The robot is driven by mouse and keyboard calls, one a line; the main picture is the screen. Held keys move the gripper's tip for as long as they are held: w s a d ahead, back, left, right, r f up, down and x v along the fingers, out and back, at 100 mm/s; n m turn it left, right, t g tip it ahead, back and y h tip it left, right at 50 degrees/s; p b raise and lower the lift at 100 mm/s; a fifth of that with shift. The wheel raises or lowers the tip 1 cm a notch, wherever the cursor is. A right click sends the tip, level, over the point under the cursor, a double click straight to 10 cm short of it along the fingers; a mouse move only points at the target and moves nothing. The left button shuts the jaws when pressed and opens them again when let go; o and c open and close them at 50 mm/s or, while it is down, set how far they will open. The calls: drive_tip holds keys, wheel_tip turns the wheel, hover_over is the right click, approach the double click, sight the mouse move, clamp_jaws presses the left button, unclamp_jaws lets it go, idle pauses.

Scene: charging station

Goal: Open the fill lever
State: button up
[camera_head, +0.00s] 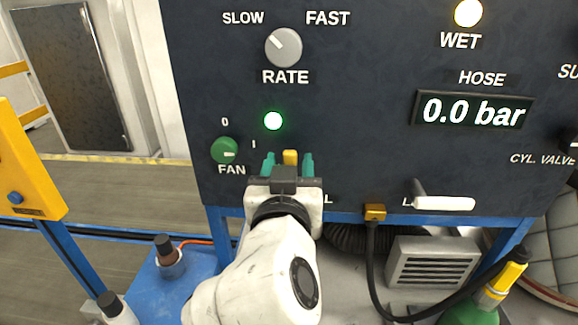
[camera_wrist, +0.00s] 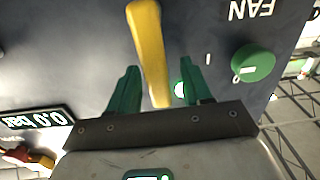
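A yellow lever (camera_head: 290,157) on the dark panel shows just beyond my gripper. It also shows in the wrist view (camera_wrist: 149,50) as a long yellow handle. A label below it is mostly hidden by my gripper; only a final "L" shows. My gripper (camera_head: 287,164) is open, its two green fingers on either side of the lever. In the wrist view, my gripper (camera_wrist: 163,85) shows gaps between the lever and both fingers. I cannot tell how far the fingers reach past the handle.
A green fan knob (camera_head: 225,151) and a lit green lamp (camera_head: 273,121) are close by. A white lever (camera_head: 444,202) and a brass fitting (camera_head: 375,212) with a black hose are to the right. The hose display (camera_head: 472,110) reads 0.0 bar. A rate knob (camera_head: 283,47) is above.

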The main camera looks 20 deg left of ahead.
drive_tip(key=b+v, duration=0.2)
drive_tip(key=v, duration=0.8)
drive_tip(key=shift+s, duration=0.4)
drive_tip(key=shift+w+d, duration=0.1)
drive_tip(key=shift+d, duration=0.1)
drive_tip(key=w+d+f+m+g+h, duration=0.25)
drive_tip(key=d+f+g+h, duration=0.4)
drive_tip(key=d+f, duration=1.65)
drive_tip(key=s+d+f+g, duration=0.5)
drive_tip(key=s+d+f, duration=0.2)
drive_tip(key=d+f, duration=0.35)
drive_tip(key=s+d+f+m+g, duration=0.1)
drive_tip(key=s+d+f+g, duration=0.1)
drive_tip(key=s, duration=0.6)
drive_tip(key=s+d+f+m+g, duration=0.1)
drive_tip(key=s+d+f+g, duration=0.1)
drive_tip(key=s+d+f, duration=0.3)
wheel_tip(320, 180, down, 2)
drive_tip(key=s, duration=0.3)
drive_tip(key=shift+d, duration=0.25)
